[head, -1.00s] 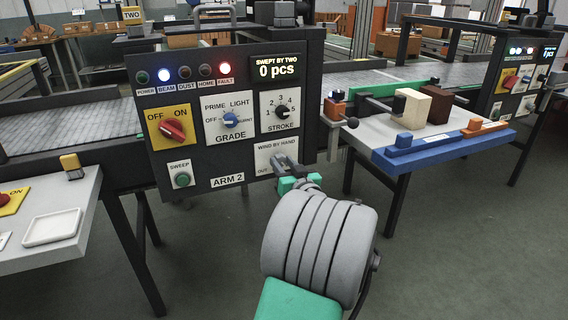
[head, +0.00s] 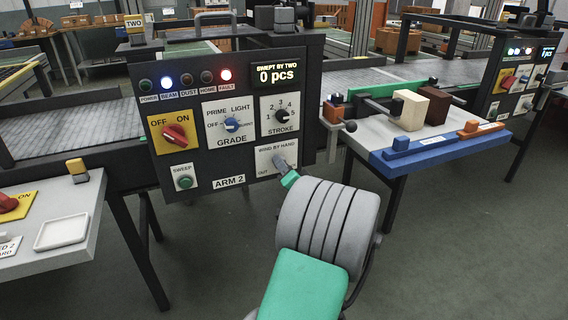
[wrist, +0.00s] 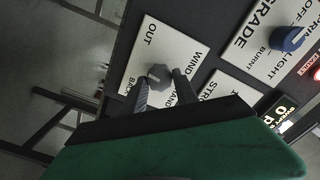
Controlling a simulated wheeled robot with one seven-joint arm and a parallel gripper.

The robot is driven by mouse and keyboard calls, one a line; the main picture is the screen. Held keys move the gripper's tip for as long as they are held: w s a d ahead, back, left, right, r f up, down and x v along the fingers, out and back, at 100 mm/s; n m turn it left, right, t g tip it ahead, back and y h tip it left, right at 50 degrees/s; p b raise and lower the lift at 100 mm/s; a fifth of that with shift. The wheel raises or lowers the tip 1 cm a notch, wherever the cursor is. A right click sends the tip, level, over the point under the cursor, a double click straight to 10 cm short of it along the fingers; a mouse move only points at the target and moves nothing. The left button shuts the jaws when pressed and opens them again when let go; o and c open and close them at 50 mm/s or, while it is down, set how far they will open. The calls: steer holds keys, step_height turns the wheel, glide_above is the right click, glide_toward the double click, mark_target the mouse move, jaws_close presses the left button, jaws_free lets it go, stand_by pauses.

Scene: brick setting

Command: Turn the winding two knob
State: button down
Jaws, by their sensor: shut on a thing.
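The winding knob is a small grey knob (wrist: 159,74) on a white plate (wrist: 186,48) reading WIND, OUT and BACK in the wrist view. In the head view this WIND BY HAND plate (head: 264,158) is at the lower right of the ARM 2 panel. There the knob is hidden by my gripper (head: 281,165). In the wrist view my gripper (wrist: 162,88) has one dark finger on each side of the knob and is shut on it.
The same panel (head: 206,73) carries a red OFF/ON knob (head: 175,135), blue GRADE knob (head: 232,124), black STROKE knob (head: 282,115) and green SWEEP button (head: 185,182). A blue-edged table (head: 440,147) with blocks stands right. A white tray (head: 62,231) is at left.

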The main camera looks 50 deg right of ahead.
steer(key=shift+s+d+r+m, duration=0.1)
steer(key=shift+s+d+m, duration=0.05)
steer(key=shift+m, duration=0.15)
steer(key=c, duration=1.2)
jaws_free()
steer(key=shift+s+d, duration=0.1)
steer(key=shift+s, duration=0.05)
steer(key=shift+o, duration=1.3)
steer(key=shift+w+a, duration=0.2)
steer(key=shift+s, duration=0.1)
steer(key=v, duration=0.7)
steer(key=shift+s+a+p, duration=0.2)
steer(key=shift+s+p, duration=0.05)
steer(key=shift+p, duration=0.15)
